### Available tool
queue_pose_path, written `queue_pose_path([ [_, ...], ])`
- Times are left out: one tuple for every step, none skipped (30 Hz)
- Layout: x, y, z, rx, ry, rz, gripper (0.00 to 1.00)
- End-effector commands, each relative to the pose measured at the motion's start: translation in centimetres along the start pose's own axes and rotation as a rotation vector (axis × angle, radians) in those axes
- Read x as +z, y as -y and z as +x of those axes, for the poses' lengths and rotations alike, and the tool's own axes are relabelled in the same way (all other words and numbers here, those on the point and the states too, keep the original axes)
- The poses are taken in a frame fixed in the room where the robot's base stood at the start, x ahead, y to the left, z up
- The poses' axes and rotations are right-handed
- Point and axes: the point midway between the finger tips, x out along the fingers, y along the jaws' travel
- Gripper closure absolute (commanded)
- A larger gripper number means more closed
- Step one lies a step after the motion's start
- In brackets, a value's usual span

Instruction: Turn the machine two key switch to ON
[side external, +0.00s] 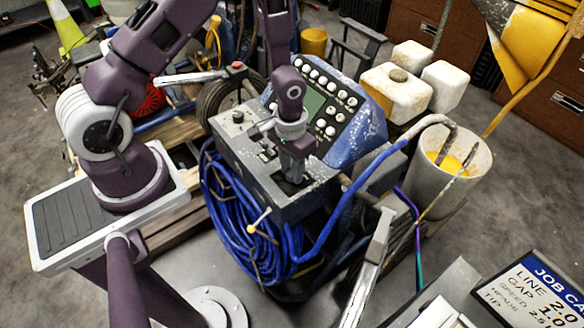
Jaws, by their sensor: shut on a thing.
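The blue and grey machine (346,140) stands in the middle of the side external view, with a sloped face of round white buttons and a screen. Its grey control box (252,183) has a flat top panel. My gripper (291,180) points down at the right part of that panel, its fingertips low over a dark patch. It is shut on a small part there, which the fingers hide. I take this to be the key switch, but its position and any ON marking cannot be read.
A black knob (238,117) and small switches sit on the panel left of my gripper. Coiled blue hose (240,225) hangs below the box. A bucket with yellow paint (467,190) and white jugs (397,88) stand right. A job card (540,290) lies at lower right.

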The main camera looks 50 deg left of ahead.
Motion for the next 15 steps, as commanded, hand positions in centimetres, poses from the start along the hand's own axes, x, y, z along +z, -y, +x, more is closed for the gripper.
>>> queue_pose_path([
  [-0.08, 0.01, -0.04, 0.000, -0.001, 0.040, 1.00],
  [-0.09, 0.02, -0.04, 0.000, 0.000, 0.068, 1.00],
  [-0.10, 0.03, -0.04, 0.000, 0.001, 0.103, 1.00],
  [-0.11, 0.03, -0.04, 0.000, 0.002, 0.127, 1.00],
  [-0.10, 0.04, -0.04, 0.000, 0.003, 0.153, 1.00],
  [-0.09, 0.04, -0.04, 0.000, 0.004, 0.185, 1.00],
  [-0.09, 0.04, -0.05, 0.000, 0.005, 0.208, 1.00],
  [-0.10, 0.03, -0.05, 0.000, 0.005, 0.230, 1.00],
  [-0.10, 0.02, -0.05, 0.000, 0.006, 0.258, 1.00],
  [-0.11, 0.02, -0.05, 0.000, 0.006, 0.280, 1.00],
  [-0.11, 0.01, -0.05, 0.000, 0.007, 0.298, 1.00],
  [-0.12, 0.01, -0.05, 0.000, 0.007, 0.322, 1.00],
  [-0.12, 0.01, -0.05, 0.000, 0.008, 0.338, 1.00],
  [-0.13, 0.01, -0.06, 0.000, 0.008, 0.354, 1.00],
  [-0.13, 0.02, -0.06, 0.000, 0.009, 0.375, 1.00],
])
